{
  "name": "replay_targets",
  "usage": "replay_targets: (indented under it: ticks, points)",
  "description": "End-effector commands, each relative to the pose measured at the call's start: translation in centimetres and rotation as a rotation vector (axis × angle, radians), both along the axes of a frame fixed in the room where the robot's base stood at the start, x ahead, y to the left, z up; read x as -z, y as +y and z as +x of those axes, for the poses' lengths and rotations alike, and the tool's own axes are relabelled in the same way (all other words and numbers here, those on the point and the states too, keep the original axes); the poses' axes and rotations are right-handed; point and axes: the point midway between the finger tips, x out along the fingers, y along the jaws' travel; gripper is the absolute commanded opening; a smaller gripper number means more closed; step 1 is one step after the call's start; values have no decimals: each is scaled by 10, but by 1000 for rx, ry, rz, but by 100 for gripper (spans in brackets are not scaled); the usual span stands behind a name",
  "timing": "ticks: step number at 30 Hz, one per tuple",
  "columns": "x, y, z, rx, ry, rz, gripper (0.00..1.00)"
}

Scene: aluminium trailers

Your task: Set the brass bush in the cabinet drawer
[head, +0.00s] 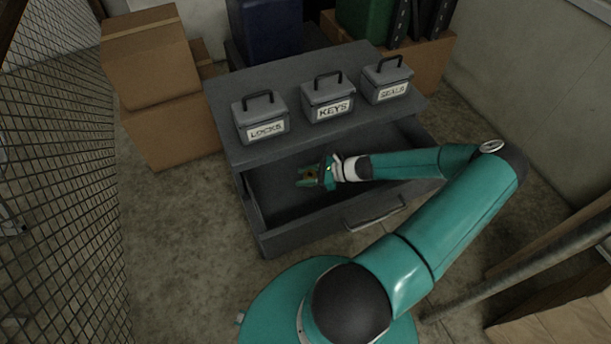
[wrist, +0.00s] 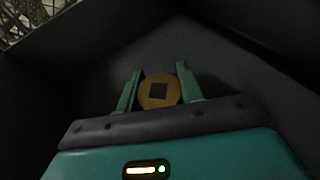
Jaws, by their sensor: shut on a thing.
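The grey cabinet (head: 222,112) stands ahead with its drawer (head: 280,205) pulled open. My gripper (head: 307,176) reaches in from the right, over the open drawer. In the wrist view my gripper (wrist: 157,85) is shut on the brass bush (wrist: 145,97), a round brass-coloured piece with a dark square in its middle, held between the two green fingers. The drawer's dark inside (wrist: 215,60) surrounds it in that view. I cannot tell whether the bush touches the drawer floor. In the head view the bush is small and mostly hidden by the fingers.
Three grey boxes, labelled LOCKS (head: 261,116), KEYS (head: 328,97) and SEALS (head: 388,80), stand on the cabinet top. Cardboard boxes (head: 165,95) are stacked at the left, beside a wire mesh wall (head: 50,150). The drawer floor around my gripper looks clear.

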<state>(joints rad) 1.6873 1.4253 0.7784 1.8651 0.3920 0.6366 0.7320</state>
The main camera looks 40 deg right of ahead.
Motion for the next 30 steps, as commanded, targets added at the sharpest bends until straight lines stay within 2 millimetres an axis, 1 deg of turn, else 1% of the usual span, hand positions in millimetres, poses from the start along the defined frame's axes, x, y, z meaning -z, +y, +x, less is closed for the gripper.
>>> replay_targets:
  ticks: [6, 18, 22, 23, 24, 25, 26, 30]
  points:
    - [0, 0, 0, 0, -1, -1, 5]
    - [11, 0, 0, 0, -1, -1, 5]
    - [11, 0, 0, 0, -1, -1, 5]
    - [11, 0, 0, 0, -1, -1, 43]
    - [11, 0, 0, 0, -1, -1, 50]
    - [11, 0, 0, 0, 0, -1, 56]
    - [11, 0, 0, 0, 0, -1, 58]
    - [11, 0, 0, 0, 0, -1, 58]
